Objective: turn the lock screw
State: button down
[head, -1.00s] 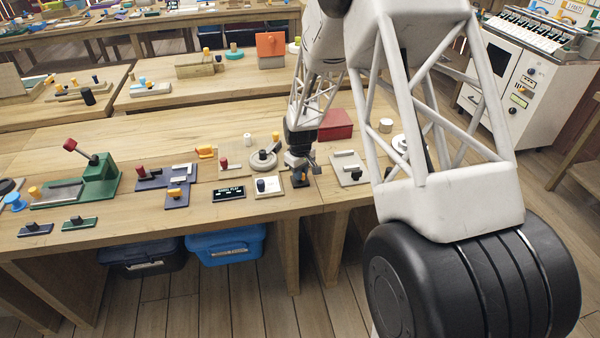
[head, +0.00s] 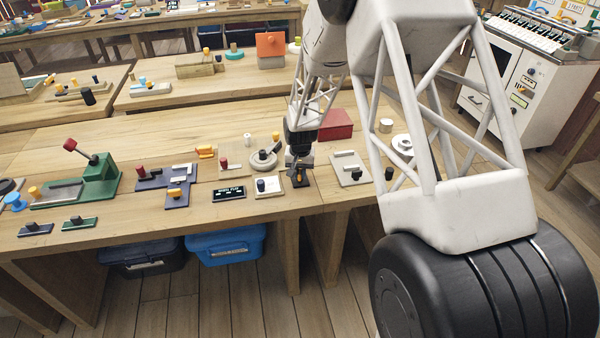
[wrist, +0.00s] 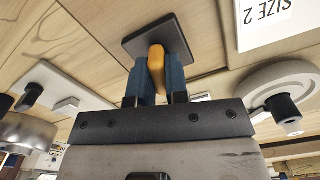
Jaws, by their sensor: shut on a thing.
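The lock screw (wrist: 156,62) shows in the wrist view as an orange upright tab standing on a dark square plate (wrist: 128,42). In the head view the plate (head: 305,184) lies near the front edge of the bench, with a bit of orange (head: 298,178) just above it. My gripper (wrist: 157,72) has one blue finger on each side of the orange tab and is shut on it. In the head view my gripper (head: 299,172) points down over the plate. The lower part of the screw is partly hidden by the fingers.
A pale plate with a grey bar (head: 350,168) lies close on the right. A red box (head: 336,124) stands behind. Blue bins (head: 226,245) sit under the bench.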

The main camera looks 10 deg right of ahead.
aim_at(300, 171)
jog(key=shift+m, duration=0.3)
jog(key=c, duration=1.1)
grip_release()
jog(key=shift+r, duration=0.1)
jog(key=shift+r, duration=3.85)
